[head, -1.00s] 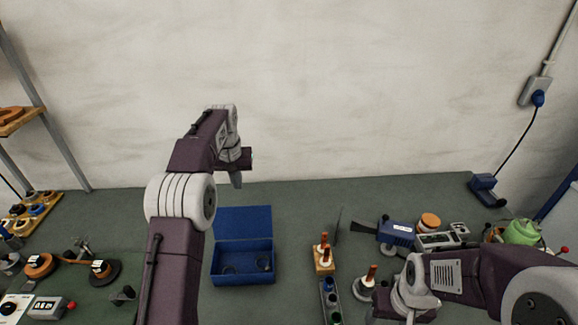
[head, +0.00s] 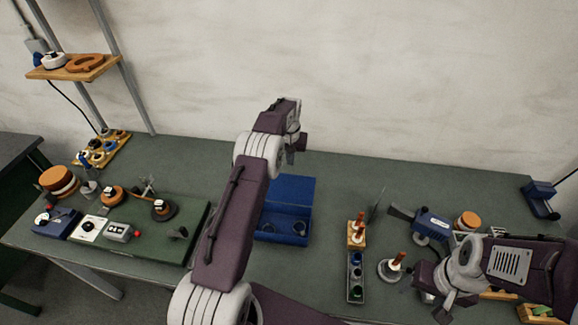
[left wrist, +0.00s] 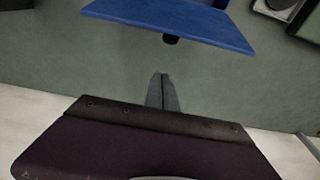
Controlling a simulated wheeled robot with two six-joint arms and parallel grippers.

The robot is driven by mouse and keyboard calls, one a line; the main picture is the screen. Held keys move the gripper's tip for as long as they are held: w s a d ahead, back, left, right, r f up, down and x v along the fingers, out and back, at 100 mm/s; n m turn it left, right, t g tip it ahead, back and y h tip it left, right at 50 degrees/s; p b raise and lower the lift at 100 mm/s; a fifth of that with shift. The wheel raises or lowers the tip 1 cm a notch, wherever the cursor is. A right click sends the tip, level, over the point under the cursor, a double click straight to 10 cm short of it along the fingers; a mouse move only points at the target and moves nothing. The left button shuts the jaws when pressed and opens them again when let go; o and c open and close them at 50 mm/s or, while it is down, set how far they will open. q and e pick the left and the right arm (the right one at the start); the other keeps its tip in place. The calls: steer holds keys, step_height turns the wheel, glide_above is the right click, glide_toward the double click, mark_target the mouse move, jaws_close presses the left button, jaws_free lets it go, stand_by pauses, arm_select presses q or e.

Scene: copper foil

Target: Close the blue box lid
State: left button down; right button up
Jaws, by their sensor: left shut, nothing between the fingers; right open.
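The blue box (head: 268,235) sits on the green bench with its front open toward me. A few dark round shapes show inside. Its lid (head: 294,187) stands open at the back of the box. My left gripper (head: 291,158) is shut and empty, above and behind the lid, apart from it. In the left wrist view the lid (left wrist: 170,22) is a blue panel at the top with a small dark tab under its edge. The shut left fingertips (left wrist: 163,76) point toward it over bare bench. My right gripper (head: 446,306) is open and empty at the lower right.
A pegged stand (head: 356,238), a strip of small cups (head: 355,285) and a blue tool (head: 432,224) stand right of the box. Spools and meters, including a blue meter (head: 57,222), lie on the left. The bench behind the box is clear.

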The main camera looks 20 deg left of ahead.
mark_target(287, 187)
arm_select(q)
steer(key=s, duration=0.1)
steer(key=s+p, duration=0.1)
steer(key=s+d+f+p, duration=0.1)
steer(key=shift+s, duration=0.35)
steer(key=shift+w, duration=0.1)
